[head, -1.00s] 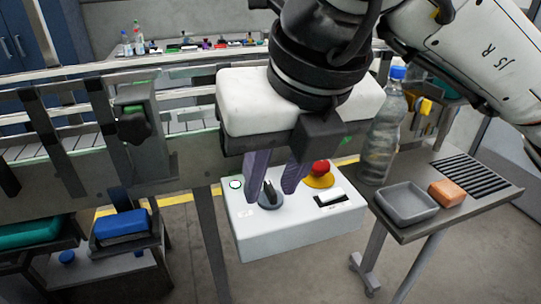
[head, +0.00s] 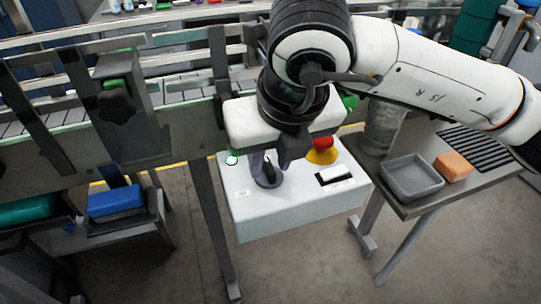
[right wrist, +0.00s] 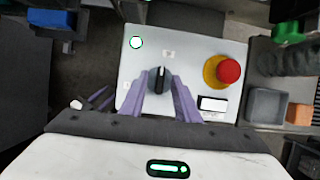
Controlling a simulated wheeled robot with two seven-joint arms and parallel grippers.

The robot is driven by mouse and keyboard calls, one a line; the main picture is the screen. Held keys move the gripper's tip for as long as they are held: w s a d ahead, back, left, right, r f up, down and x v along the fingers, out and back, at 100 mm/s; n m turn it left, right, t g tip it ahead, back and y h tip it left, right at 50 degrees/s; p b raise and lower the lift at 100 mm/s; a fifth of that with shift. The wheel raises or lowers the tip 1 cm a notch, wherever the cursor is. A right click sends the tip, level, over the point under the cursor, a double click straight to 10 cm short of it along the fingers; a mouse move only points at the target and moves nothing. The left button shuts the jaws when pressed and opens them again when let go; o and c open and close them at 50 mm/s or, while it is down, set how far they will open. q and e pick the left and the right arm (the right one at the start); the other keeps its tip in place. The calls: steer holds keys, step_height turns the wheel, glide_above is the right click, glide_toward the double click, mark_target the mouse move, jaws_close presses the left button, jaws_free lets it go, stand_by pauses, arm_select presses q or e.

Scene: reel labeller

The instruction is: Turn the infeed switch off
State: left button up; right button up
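The infeed switch (head: 268,174) is a black rotary knob on the white control box (head: 300,215). In the right wrist view the knob (right wrist: 159,82) has its handle and white mark pointing up the picture, toward a small label too small to read. My right gripper (head: 270,160) is low over the box. In the right wrist view its purple fingers (right wrist: 161,82) stand on both sides of the knob, with gaps beside the handle. My left gripper (right wrist: 101,98) shows small at the lower left there, its purple fingers apart; the head view does not show it.
A red mushroom button (head: 322,143) on a yellow base and a white rocker (head: 335,173) are beside the knob. A green-lit lamp (head: 232,160) is at the box's far left corner. A side table holds a grey tray (head: 411,192) and an orange block (head: 453,166).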

steer(key=shift+w+f, duration=0.1)
jaws_close()
arm_select(q)
steer(key=shift+w+r, duration=0.2)
steer(key=shift+w, duration=0.1)
steer(key=shift+s+f, duration=0.1)
